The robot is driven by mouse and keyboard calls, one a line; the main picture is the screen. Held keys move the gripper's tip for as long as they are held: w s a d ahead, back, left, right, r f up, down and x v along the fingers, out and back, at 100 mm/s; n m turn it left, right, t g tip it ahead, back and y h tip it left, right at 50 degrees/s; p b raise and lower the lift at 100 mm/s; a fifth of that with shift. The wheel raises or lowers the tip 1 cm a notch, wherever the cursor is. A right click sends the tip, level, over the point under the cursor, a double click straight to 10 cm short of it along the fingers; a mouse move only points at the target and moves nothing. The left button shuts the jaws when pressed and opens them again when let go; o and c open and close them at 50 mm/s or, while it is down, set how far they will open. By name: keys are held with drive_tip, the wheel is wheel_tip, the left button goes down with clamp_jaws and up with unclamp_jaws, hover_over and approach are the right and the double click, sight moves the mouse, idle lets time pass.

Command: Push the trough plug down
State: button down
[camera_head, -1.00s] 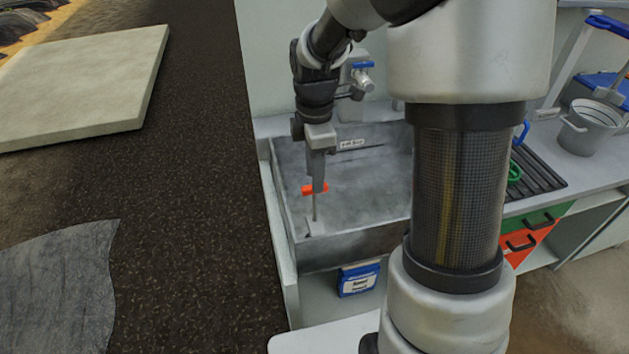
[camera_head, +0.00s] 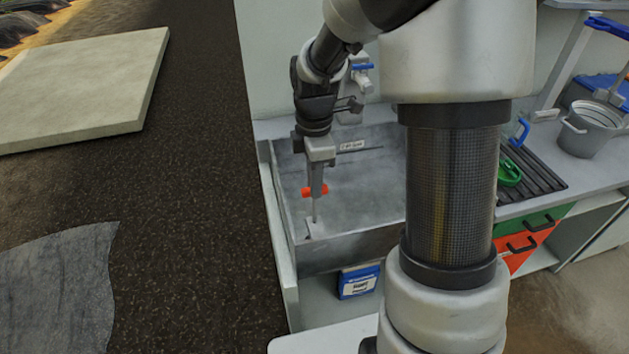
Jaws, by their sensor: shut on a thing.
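The grey trough (camera_head: 355,245) stands left of my arm's column, with a small label on its back wall. My gripper (camera_head: 316,186) points down into the trough near its front left corner. It is shut on the orange-red handle of the trough plug (camera_head: 307,192). A thin pale rod runs down from the handle toward the trough floor. The rod's lower end is small, and I cannot tell whether it is seated in the drain. Part of the handle is hidden behind the fingers.
A tap with a blue lever (camera_head: 362,68) is on the wall behind the trough. A black drain rack (camera_head: 540,172) with a green item (camera_head: 509,173) and a grey bucket (camera_head: 577,137) are at right. A blue-and-white box (camera_head: 358,283) is below the trough front.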

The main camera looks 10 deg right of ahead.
wheel_tip(320, 180, down, 5)
drive_tip(key=shift+r+b, duration=0.1)
drive_tip(key=shift+b, duration=1.1)
drive_tip(key=shift+r, duration=0.1)
drive_tip(key=c, duration=1.7)
unclamp_jaws()
drive_tip(key=shift+r, duration=0.1)
drive_tip(key=shift+r+p, duration=1.35)
drive_tip(key=shift+r, duration=7.25)
